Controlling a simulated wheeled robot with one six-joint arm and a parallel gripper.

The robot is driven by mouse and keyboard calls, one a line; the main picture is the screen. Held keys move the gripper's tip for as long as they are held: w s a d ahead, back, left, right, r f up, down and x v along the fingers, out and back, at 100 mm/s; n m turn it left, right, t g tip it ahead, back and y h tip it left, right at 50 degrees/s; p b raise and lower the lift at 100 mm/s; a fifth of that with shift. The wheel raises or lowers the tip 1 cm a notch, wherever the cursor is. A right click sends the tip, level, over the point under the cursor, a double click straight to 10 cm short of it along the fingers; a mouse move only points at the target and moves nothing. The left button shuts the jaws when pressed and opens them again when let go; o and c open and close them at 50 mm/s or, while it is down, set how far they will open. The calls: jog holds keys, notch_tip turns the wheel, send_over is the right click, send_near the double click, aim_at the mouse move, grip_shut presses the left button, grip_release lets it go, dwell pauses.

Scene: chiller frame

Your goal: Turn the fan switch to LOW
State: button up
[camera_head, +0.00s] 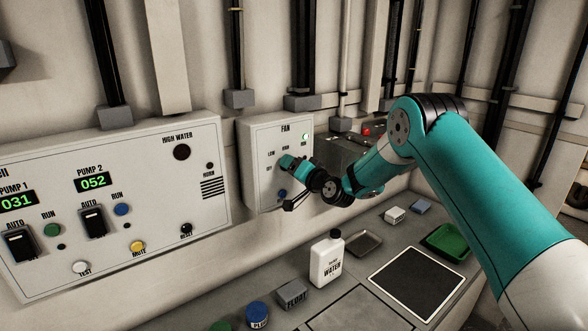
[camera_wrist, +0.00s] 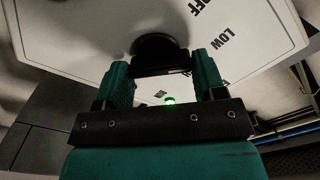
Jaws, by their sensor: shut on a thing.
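The fan panel (camera_head: 262,132) is a light grey box on the wall, marked FAN with OFF, LOW and HIGH around its switch. A small RUN lamp (camera_head: 305,137) glows green on it. My gripper (camera_head: 284,168) is at the panel's front and hides the switch in the head view. In the wrist view, the black fan switch (camera_wrist: 158,46) lies between the two teal fingers of my gripper (camera_wrist: 163,68), which is shut on it. LOW and OFF lettering shows to the right of the switch. I cannot tell which mark the switch points to.
A pump panel (camera_head: 120,230) with displays, switches and buttons is on the left wall. Below are a white water bottle (camera_head: 327,262), a grey float block (camera_head: 292,295), a dark mat (camera_head: 417,282) and a green tray (camera_head: 447,241). A grey box (camera_head: 350,153) is right of the fan panel.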

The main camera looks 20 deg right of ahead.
jog(key=o, duration=0.9)
jog(key=b+v, duration=0.9)
jog(key=v, duration=0.8)
jog(key=shift+s, duration=0.2)
